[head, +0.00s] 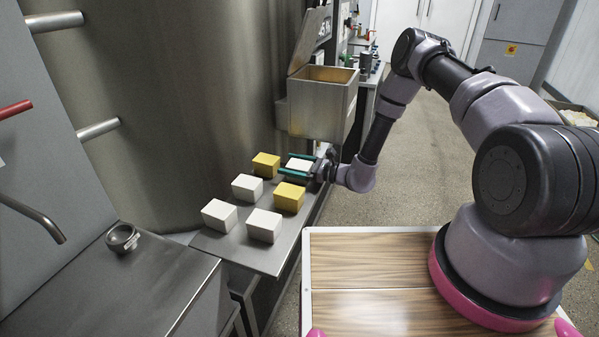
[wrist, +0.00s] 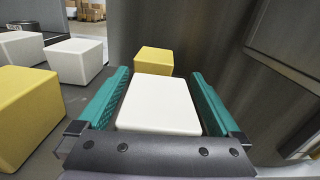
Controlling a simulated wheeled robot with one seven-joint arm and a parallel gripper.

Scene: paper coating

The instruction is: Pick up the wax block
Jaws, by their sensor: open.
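A white wax block (wrist: 160,103) lies between the two green fingers of my gripper (wrist: 160,92) in the wrist view. Narrow gaps show between the block and the fingers, which are open. In the head view my gripper (head: 299,166) reaches in from the right around the same white block (head: 300,165) at the back right of the metal shelf (head: 228,246). Other white blocks (head: 219,215) (head: 247,187) (head: 264,225) and two yellow blocks (head: 266,165) (head: 289,197) sit on the shelf. One yellow block (wrist: 154,60) is just beyond the fingertips in the wrist view.
A large metal tank (head: 180,100) stands behind the shelf. An open metal box with a raised lid (head: 322,108) is just above and behind my gripper. A small metal cup (head: 122,237) sits on the left counter. The floor to the right is clear.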

